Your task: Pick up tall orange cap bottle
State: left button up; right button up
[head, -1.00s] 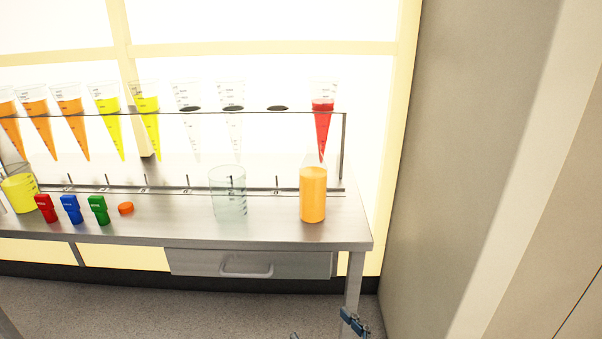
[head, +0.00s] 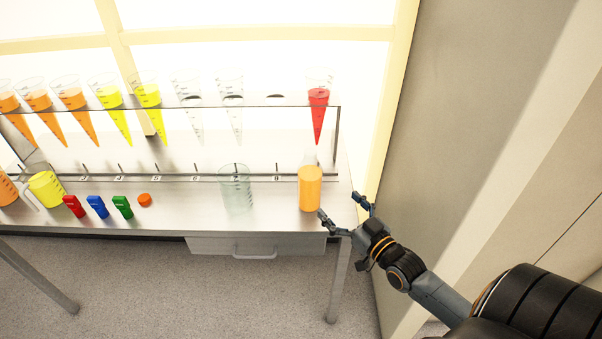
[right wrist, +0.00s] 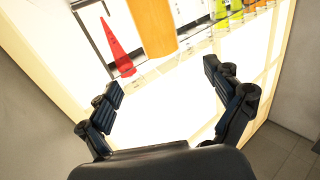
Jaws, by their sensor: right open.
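A tall bottle (head: 310,188) filled with orange liquid stands upright near the right end of the metal bench, and its upper part looks clear. I cannot make out a cap on it. In the right wrist view the orange bottle (right wrist: 152,25) shows at the top, cut off by the frame edge. My right gripper (head: 340,205) is open and empty, just right of and in front of the bottle, apart from it. In the right wrist view its two fingers (right wrist: 163,78) are spread wide with nothing between them. My left gripper is not in view.
A red-filled cone (head: 318,112) hangs in the rack behind the bottle. A clear beaker (head: 236,188) stands to its left. A wall (head: 450,130) closes the right side.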

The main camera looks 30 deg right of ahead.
aim_at(317, 184)
jog(key=w, duration=0.8)
jog(key=shift+a+f, duration=0.1)
jog(key=shift+a, duration=0.1)
jog(key=w, duration=0.3)
jog(key=w+f, duration=0.1)
jog(key=w, duration=0.1)
jog(key=shift+w, duration=0.1)
jog(key=shift+r, duration=0.1)
jog(key=c, duration=1.6)
jog(key=shift+r, duration=0.1)
jog(key=shift+c, duration=0.8)
jog(key=shift+r, duration=0.1)
jog(key=shift+r, duration=0.25)
notch_tip(317, 184, up, 2)
jog(key=shift+r+p, duration=0.1)
jog(key=shift+p, duration=0.2)
jog(key=s+a+r+p, duration=0.1)
jog(key=s+a+r, duration=0.6)
jog(key=s+r, duration=0.3)
jog(key=shift+s+a, duration=0.25)
jog(key=shift+s, duration=0.75)
